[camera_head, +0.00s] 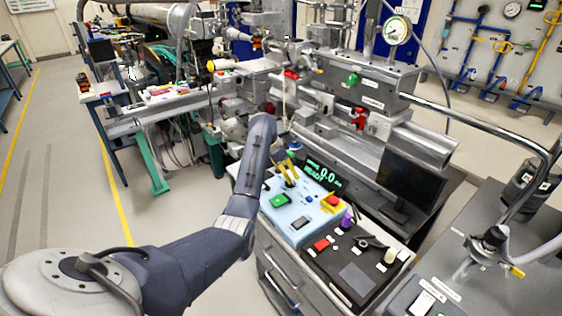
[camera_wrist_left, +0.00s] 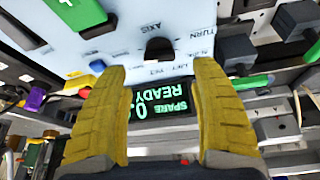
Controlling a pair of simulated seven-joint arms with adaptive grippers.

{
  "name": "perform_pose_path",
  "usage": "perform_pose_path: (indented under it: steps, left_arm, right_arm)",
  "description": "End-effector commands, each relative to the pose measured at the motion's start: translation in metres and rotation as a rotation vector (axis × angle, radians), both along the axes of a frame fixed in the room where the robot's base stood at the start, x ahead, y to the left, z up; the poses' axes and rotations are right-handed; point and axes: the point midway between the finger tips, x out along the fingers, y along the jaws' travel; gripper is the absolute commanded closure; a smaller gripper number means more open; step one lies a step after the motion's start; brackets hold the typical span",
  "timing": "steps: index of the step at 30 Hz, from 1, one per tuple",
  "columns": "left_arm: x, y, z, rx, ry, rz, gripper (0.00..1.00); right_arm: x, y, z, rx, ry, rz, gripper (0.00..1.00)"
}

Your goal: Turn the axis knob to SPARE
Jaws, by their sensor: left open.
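The axis knob (camera_wrist_left: 159,48) is a small dark knob on a light blue control panel (camera_head: 287,226). In the left wrist view it sits under the upside-down AXIS label, just beyond and between my fingertips, with a gap on both sides. Small printed position labels near it are hard to read. My left gripper (camera_wrist_left: 160,72) is open, its two yellow fingers apart with nothing between them. In the head view the left gripper (camera_head: 288,172) is over the panel's far end. A display (camera_wrist_left: 160,102) reads SPARE and READY in green, upside down. My right gripper is not in view.
A green button (camera_head: 280,201) and a red-on-yellow button (camera_head: 333,201) are on the panel. A dark console with a red button (camera_head: 321,244) and a purple knob (camera_head: 347,219) adjoins it. Beamline hardware and a dark monitor (camera_head: 410,180) stand close behind. Floor at left is clear.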

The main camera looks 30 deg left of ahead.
Motion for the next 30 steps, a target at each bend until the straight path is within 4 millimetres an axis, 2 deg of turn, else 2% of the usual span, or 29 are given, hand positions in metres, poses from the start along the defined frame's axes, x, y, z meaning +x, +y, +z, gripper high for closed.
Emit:
perform_pose_path:
  steps: [3,12,19,30]
  left_arm:
    - [-0.006,0.004,0.02,0.0,-0.004,0.0,0.36]
    - [-0.018,0.01,0.051,-0.001,-0.001,-0.001,0.36]
    - [-0.022,0.012,0.062,0.0,-0.001,-0.001,0.36]
    - [-0.022,0.013,0.065,-0.001,-0.001,-0.001,0.36]
  right_arm:
    - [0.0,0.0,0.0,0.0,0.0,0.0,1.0]
    - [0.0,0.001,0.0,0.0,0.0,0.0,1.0]
    - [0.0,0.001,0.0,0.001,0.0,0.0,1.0]
    - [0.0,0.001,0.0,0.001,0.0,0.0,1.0]
